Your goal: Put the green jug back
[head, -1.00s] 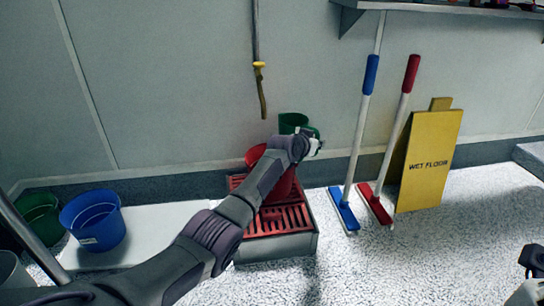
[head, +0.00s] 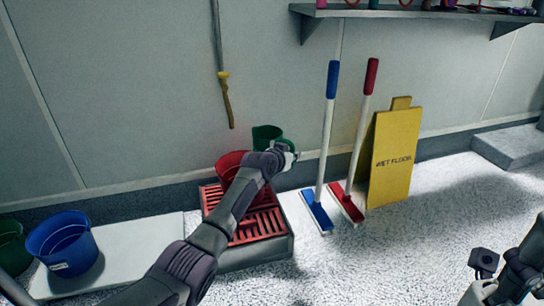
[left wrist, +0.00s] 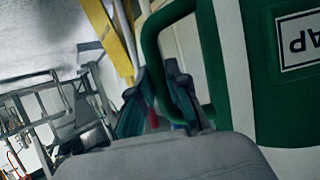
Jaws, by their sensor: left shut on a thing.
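The green jug (head: 266,137) is in the head view near the wall, just behind the red slatted drain and right of a red bucket (head: 229,163). My left arm partly covers it. My left gripper (head: 289,153) is at the jug's right side, shut on its handle. In the left wrist view, the green handle (left wrist: 151,42) passes between the fingers (left wrist: 160,105), beside the jug's green and white body (left wrist: 262,80) with an upside-down label ending in "AP". Whether the jug touches anything below is hidden. My right gripper (head: 503,272) is at the lower right, partly cut off, away from the jug.
A red slatted drain box (head: 262,228) stands below my left arm. A blue brush (head: 316,210), a red brush (head: 346,203) and a yellow wet-floor sign (head: 396,158) lean at the wall. A blue bucket (head: 62,245) and a green bucket (head: 10,250) stand left. A shelf (head: 420,12) is above.

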